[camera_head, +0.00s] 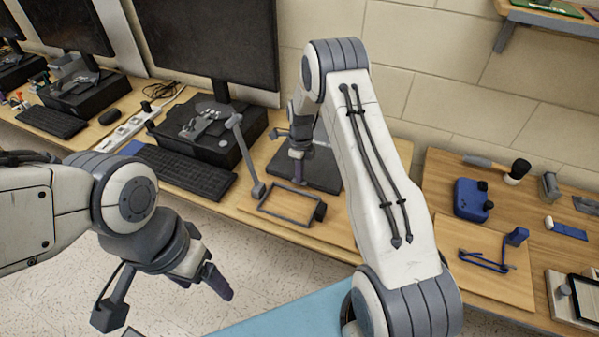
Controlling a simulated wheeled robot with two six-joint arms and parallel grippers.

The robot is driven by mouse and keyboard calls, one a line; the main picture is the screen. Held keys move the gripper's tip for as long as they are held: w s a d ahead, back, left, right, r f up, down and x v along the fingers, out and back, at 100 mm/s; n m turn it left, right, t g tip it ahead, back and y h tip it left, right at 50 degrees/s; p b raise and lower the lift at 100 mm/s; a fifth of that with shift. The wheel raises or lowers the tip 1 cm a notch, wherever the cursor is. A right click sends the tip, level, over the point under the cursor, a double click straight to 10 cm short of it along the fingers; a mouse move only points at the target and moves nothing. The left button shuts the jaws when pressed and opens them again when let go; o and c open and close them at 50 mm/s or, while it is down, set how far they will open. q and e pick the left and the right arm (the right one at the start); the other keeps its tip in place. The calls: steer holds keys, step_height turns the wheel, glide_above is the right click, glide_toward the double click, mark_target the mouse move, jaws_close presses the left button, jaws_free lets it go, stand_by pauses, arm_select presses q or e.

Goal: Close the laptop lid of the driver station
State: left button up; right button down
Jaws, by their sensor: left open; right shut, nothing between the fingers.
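A flat dark slab (322,172), which may be the driver station laptop, lies on the wooden bench behind my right arm. My arm hides part of it, and I cannot tell whether a lid stands up from it. My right gripper (297,172) is shut and empty, pointing down at the left part of this slab; whether it touches is unclear. My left gripper (165,300) is open and empty, low in front of the bench over the floor, well away from the slab.
A dark frame (287,206) on a wooden board and an upright grey bar (243,150) stand near the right gripper. A keyboard (183,170) and monitor (208,45) are left of it. A right-hand bench holds a blue case (470,198) and small parts.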

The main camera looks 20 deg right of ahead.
step_height(320, 180, up, 4)
steer(key=shift+d+f+p, duration=0.1)
steer(key=shift+f+p, duration=0.05)
steer(key=shift+p, duration=1)
step_height(320, 180, up, 10)
steer(key=b, duration=0.2)
steer(key=s+a+r+n, duration=0.3)
steer(key=a+n, duration=0.2)
steer(key=a, duration=0.1)
steer(key=s+a+r+n, duration=0.3)
steer(key=a+r+n, duration=0.1)
steer(key=a, duration=0.2)
steer(key=s+a+r+n, duration=0.2)
steer(key=s+a+n, duration=0.2)
steer(key=s+n, duration=0.45)
steer(key=s+a+r+n, duration=0.3)
steer(key=s+a+n, duration=0.2)
steer(key=s+n, duration=1.1)
steer(key=s, duration=0.4)
steer(key=shift+d+f+n+y, duration=0.25)
steer(key=shift+f+n+y, duration=0.05)
steer(key=shift+f+n, duration=0.05)
